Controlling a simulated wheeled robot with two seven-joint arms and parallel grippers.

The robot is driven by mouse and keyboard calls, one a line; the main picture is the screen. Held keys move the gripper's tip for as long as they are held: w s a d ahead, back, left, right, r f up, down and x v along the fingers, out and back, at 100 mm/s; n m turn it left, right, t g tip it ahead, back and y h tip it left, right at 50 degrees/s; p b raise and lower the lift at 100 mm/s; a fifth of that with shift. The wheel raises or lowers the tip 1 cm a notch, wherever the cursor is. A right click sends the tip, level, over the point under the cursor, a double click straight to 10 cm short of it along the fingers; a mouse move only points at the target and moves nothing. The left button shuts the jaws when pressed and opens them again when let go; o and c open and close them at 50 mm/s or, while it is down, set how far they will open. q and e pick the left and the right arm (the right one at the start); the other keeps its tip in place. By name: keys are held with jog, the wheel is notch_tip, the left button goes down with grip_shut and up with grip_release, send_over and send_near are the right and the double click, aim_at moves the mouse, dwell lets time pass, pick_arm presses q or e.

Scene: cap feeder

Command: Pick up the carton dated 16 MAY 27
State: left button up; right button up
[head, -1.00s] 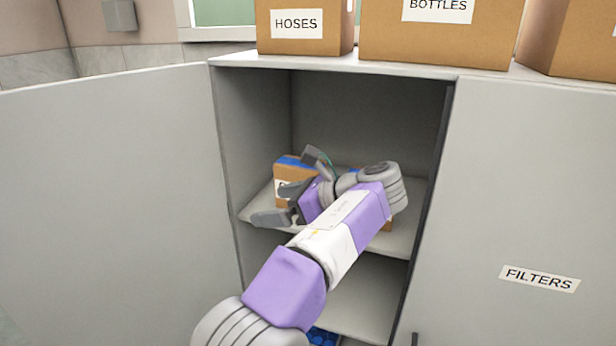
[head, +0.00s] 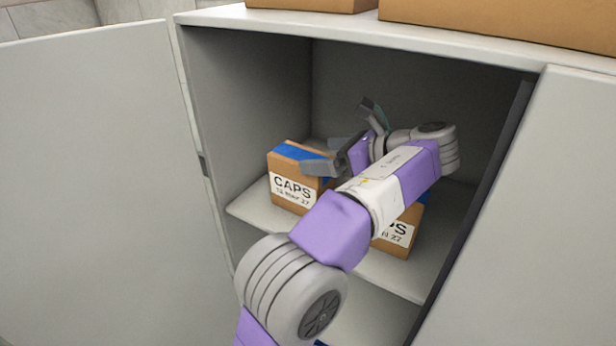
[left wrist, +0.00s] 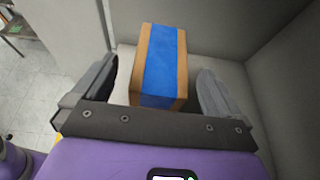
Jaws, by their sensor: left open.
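A brown carton (head: 290,190) with a blue top strip stands on the upper shelf at the left. Its label reads CAPS, with a date ending in 27 that is too small to read surely. A second carton (head: 398,238) stands to the right, mostly hidden behind my left arm; its label ends in "PS" and "27". My left gripper (head: 342,140) is open above and beside the left carton's right end. In the left wrist view the blue-striped carton (left wrist: 160,60) lies ahead between the spread fingers, with gaps on both sides. My right gripper is out of view.
The cabinet's left door (head: 90,160) stands open. A lower shelf (head: 370,305) is below. Large boxes (head: 500,22) stand on the cabinet top.

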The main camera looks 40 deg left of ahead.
aim_at(305, 157)
pick_arm(q)
jog(key=x, duration=0.6)
jog(key=shift+w+f, duration=0.2)
jog(key=shift+f, duration=0.05)
jog(key=shift+d, duration=0.1)
jog(key=c, duration=1.6)
